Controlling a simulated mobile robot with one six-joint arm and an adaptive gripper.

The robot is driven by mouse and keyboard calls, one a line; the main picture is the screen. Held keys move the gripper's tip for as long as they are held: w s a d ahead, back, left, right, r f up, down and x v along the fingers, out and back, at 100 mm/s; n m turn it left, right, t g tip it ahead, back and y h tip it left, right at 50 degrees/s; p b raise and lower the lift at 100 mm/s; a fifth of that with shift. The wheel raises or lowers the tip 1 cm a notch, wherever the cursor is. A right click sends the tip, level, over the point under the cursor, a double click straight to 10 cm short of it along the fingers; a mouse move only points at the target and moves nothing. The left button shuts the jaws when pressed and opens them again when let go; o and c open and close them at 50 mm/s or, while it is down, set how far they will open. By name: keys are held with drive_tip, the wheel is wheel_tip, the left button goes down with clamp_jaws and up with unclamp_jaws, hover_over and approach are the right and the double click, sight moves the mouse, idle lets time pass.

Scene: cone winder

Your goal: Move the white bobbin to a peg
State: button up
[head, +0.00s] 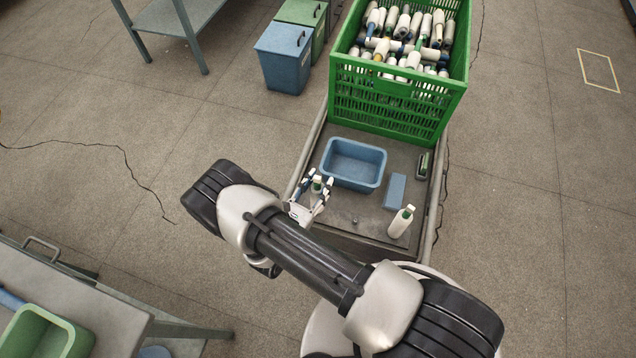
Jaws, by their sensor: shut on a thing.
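My gripper (318,191) is over the left edge of the cart top, just left of the blue tray. It is shut on a white bobbin (316,184) with some green on it; the fingers hide part of it. I cannot tell whether this bobbin touches the cart top. No peg can be made out clearly; a small dark knob (355,220) sits on the cart top between the two bobbins.
The cart (345,238) carries a blue tray (379,183), a blue block (395,190), a small green-and-dark object (424,164) and a green crate (400,122) full of bobbins. Blue (283,68) and green (303,14) bins stand behind left. A bench with a green tray (82,346) is at lower left.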

drive_tip(key=shift+f+b, duration=0.9)
drive_tip(key=shift+f, duration=0.05)
idle(0.5)
drive_tip(key=o, duration=1.2)
drive_tip(key=shift+c, duration=0.2)
drive_tip(key=v, duration=1.2)
